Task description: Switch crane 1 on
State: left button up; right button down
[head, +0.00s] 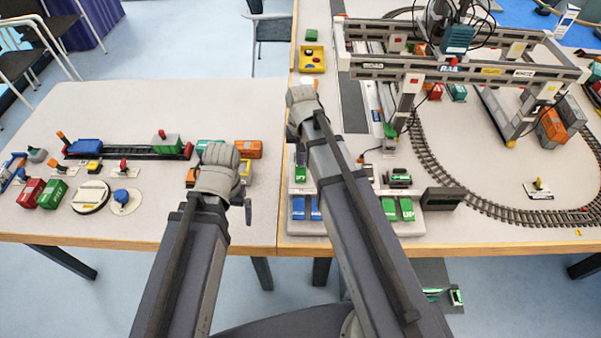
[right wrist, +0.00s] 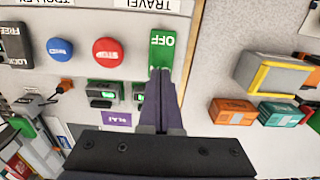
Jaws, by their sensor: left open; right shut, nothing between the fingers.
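A control panel with a bare grey strip (right wrist: 125,28) fills the upper left of the right wrist view, its lettering upside down. On it is a green switch (right wrist: 162,48) reading OFF, beside a red STOP button (right wrist: 107,52) and a blue button (right wrist: 60,48). My right gripper (right wrist: 161,78) is shut and empty, its tips at the green switch's edge; I cannot tell whether they touch. In the head view the green switch (head: 300,173) is partly behind my right arm. A gantry crane (head: 463,69) stands at the back right; no crane number is readable. My left gripper (head: 220,175) is over the left table, its fingers mostly hidden.
Orange (right wrist: 233,111) and teal (right wrist: 281,114) containers lie beside the panel. A rail track (head: 475,202) curves round the crane. Small containers and a toy train (head: 125,149) stand on the left table.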

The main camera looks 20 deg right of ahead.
jog(key=shift+f+b, duration=0.55)
jog(key=shift+f, duration=0.05)
dwell(0.3)
notch_tip(320, 180, up, 7)
jog(key=p, duration=0.7)
jog(key=shift+r, duration=0.1)
jog(key=shift+s+a, duration=0.15)
jog(key=s+a+n+h, duration=0.1)
jog(key=s+a+n, duration=0.6)
jog(key=s+a, duration=0.3)
jog(key=s, duration=0.4)
